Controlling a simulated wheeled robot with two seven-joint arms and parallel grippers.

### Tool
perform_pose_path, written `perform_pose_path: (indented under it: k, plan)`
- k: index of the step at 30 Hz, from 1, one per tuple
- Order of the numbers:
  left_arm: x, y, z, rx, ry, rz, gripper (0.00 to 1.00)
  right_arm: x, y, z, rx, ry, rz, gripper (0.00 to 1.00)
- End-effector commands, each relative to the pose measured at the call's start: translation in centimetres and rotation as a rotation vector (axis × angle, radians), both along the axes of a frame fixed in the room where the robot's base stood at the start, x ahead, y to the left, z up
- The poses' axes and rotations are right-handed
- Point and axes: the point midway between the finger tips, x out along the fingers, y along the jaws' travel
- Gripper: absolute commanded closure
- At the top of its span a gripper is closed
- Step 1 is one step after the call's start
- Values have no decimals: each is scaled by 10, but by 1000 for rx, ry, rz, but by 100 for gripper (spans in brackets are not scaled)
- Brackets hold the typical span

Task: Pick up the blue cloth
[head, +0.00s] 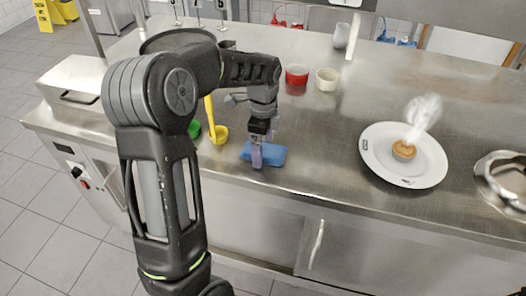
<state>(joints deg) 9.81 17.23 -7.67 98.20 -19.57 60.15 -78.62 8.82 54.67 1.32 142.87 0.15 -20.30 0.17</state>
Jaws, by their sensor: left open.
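The blue cloth (273,155) lies flat on the steel counter close to its front edge. My left gripper (256,157) points down right at the cloth, its fingers overlapping the cloth's left part in the head view. The fingers are open; whether they touch the cloth or sit just above it I cannot tell. Part of the cloth is hidden behind the fingers. My right gripper is not in view.
A yellow ladle (221,135) and a green item (194,129) lie left of the cloth. A red cup (296,75) and a cream cup (327,79) stand behind. A white plate (375,165) with a pastry (404,149) is at right. Counter between cloth and plate is clear.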

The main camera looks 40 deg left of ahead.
Motion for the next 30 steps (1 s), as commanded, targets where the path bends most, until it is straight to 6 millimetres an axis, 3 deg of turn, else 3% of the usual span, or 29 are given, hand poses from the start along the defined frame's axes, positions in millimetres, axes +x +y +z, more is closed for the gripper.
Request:
perform_pose_path:
  k: [5,26,30]
  plan:
    - [0,0,0,0,0,0,22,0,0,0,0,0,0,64]
    - [0,0,0,0,0,0,79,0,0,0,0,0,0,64]
    - [0,0,0,0,0,0,80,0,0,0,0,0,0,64]
